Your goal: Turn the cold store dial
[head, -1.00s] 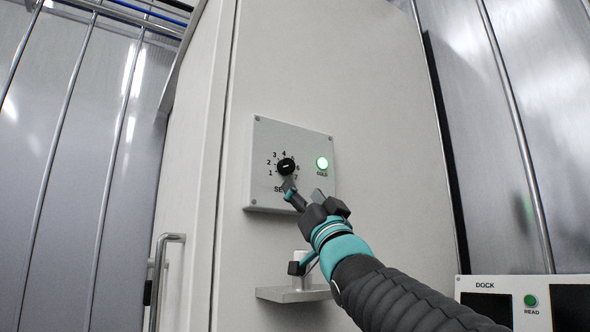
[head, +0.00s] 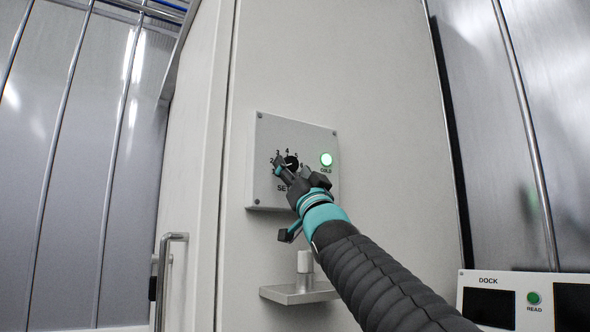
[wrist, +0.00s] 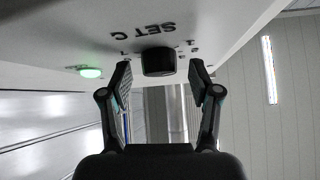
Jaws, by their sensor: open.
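The cold store dial (head: 291,162) is a black round knob on a pale control box (head: 262,135) with numbers around it and "SET" lettering below. In the wrist view the dial (wrist: 158,62) sits at the top, just beyond the gap between the fingertips. My gripper (head: 279,165) is at the front of the box, its fingers partly covering the dial and some numbers. In the wrist view my gripper (wrist: 163,75) is open, one finger to each side of the dial. Whether a finger touches the dial I cannot tell.
A lit green indicator (head: 326,160) is right of the dial. Below the box, a small metal shelf (head: 300,295) holds a white cylinder (head: 305,262). A door handle (head: 163,280) is at lower left. A dock panel (head: 510,282) stands at lower right.

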